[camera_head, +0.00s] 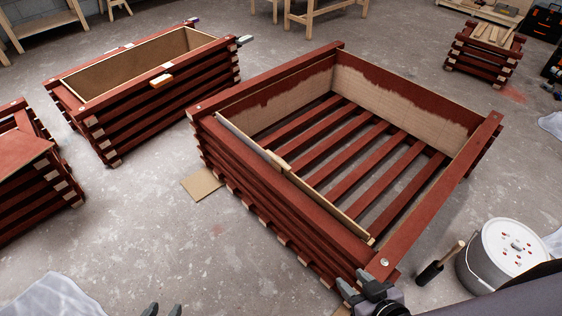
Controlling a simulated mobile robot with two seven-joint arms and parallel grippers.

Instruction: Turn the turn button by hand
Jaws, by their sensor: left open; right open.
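A small pale wooden piece, which looks like the turn button (283,164), sits on the near long side of the large red batten crate (300,224), about midway along the inner edge. It is small, and I cannot tell which way it is turned. My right gripper (372,292) is at the crate's near right corner, beside a round metal fastener (384,262). It is open, far from the pale piece, and partly cut off by the frame.
Another red crate (120,130) with a pale block (161,80) is at upper left. Cardboard (201,184) lies on the floor. Plastic sheeting (52,297) lies lower left. Floor between is clear.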

